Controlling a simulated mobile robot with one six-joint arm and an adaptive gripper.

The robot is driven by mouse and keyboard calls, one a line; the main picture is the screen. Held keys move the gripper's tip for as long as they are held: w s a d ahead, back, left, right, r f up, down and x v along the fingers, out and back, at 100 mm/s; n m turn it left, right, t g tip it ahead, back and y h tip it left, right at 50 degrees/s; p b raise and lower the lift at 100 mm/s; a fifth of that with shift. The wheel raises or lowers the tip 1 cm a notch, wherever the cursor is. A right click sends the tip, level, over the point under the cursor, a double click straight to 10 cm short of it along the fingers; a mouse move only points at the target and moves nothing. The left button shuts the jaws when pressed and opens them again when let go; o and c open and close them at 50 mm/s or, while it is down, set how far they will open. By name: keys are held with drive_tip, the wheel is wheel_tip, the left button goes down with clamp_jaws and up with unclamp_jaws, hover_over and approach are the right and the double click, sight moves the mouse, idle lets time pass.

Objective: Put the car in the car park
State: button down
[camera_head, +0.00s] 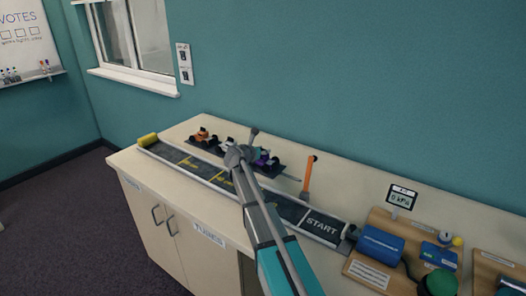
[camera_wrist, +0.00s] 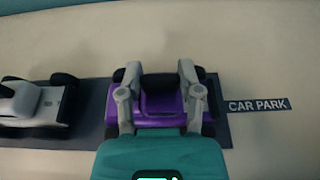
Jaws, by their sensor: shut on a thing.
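A purple car (camera_wrist: 158,105) with black wheels sits between the fingers of my gripper (camera_wrist: 160,92) in the wrist view. My gripper is shut on it, one finger at each side. The car is over the right end of the dark car park mat (camera_wrist: 222,128); I cannot tell whether its wheels touch the mat. A "CAR PARK" label (camera_wrist: 258,105) lies just right of the mat. In the head view a bit of the purple car (camera_head: 262,158) shows beside my gripper (camera_head: 252,150), and my arm hides part of the mat.
A white and grey car (camera_wrist: 36,106) stands on the mat to the left. An orange car (camera_head: 202,136) stands at the mat's far left end. A track marked START (camera_head: 321,225) runs in front. An orange post (camera_head: 308,175) and a blue device (camera_head: 381,244) stand to the right.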

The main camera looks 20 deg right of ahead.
drive_tip(key=shift+s+f+b, duration=0.15)
drive_tip(key=shift+f+b, duration=0.35)
drive_tip(key=shift+c, duration=1.3)
unclamp_jaws()
drive_tip(key=shift+r+p, duration=0.2)
drive_tip(key=shift+p, duration=0.15)
drive_tip(key=shift+r+p, duration=0.5)
drive_tip(key=shift+r, duration=0.05)
drive_tip(key=p+v, duration=0.3)
drive_tip(key=v, duration=0.8)
drive_tip(key=shift+s+a, duration=0.15)
drive_tip(key=shift+a, duration=0.25)
